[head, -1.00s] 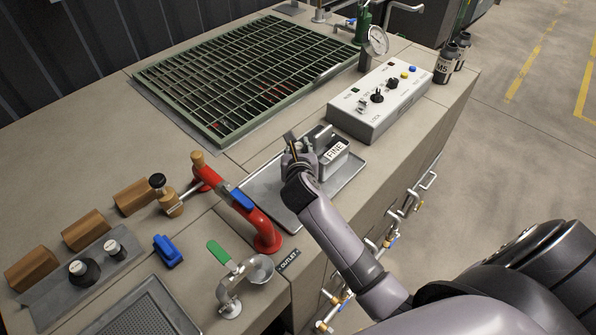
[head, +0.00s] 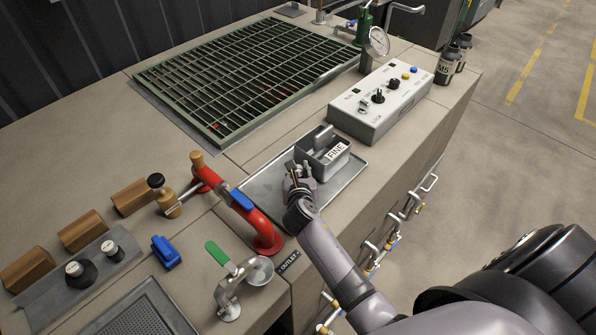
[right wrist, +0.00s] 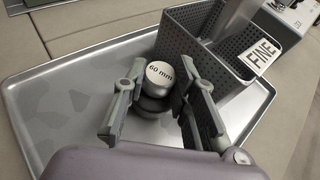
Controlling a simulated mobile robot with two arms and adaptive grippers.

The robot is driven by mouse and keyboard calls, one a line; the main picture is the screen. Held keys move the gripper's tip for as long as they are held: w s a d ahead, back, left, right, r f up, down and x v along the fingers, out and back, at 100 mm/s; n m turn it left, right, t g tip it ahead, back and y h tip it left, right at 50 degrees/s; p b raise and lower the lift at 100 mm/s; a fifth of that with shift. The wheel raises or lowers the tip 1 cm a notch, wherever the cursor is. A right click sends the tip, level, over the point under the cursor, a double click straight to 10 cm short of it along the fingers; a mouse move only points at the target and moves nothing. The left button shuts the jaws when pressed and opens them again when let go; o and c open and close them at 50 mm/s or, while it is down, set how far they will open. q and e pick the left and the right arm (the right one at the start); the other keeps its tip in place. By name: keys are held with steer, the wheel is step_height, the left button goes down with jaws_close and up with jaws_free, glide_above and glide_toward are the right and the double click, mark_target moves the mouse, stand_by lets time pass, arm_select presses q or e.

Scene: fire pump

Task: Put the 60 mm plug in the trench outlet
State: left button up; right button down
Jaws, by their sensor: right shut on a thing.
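The 60 mm plug (right wrist: 160,74) shows in the right wrist view, a round silver knob with a "60 mm" label over a darker lower part. My right gripper (right wrist: 160,92) is shut on it, with a finger on each side. In the head view the right gripper (head: 298,178) is over the metal tray (head: 345,178), just left of the FINE basket. There the plug is mostly hidden by the fingers. I cannot tell whether it touches the tray. A green-framed trench grating (head: 255,75) lies behind. An OUTLET label (head: 289,261) is by the red pipe (head: 262,235). My left gripper is out of view.
The perforated FINE basket (head: 323,152) stands on the tray, close to the right gripper. A grey control box (head: 380,103) is behind it. Two other plugs (head: 82,270) stand on a grey plate at left. A green-handled valve (head: 230,275) is in front of the red pipe.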

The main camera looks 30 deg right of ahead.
steer(key=c, duration=1.3)
jaws_free()
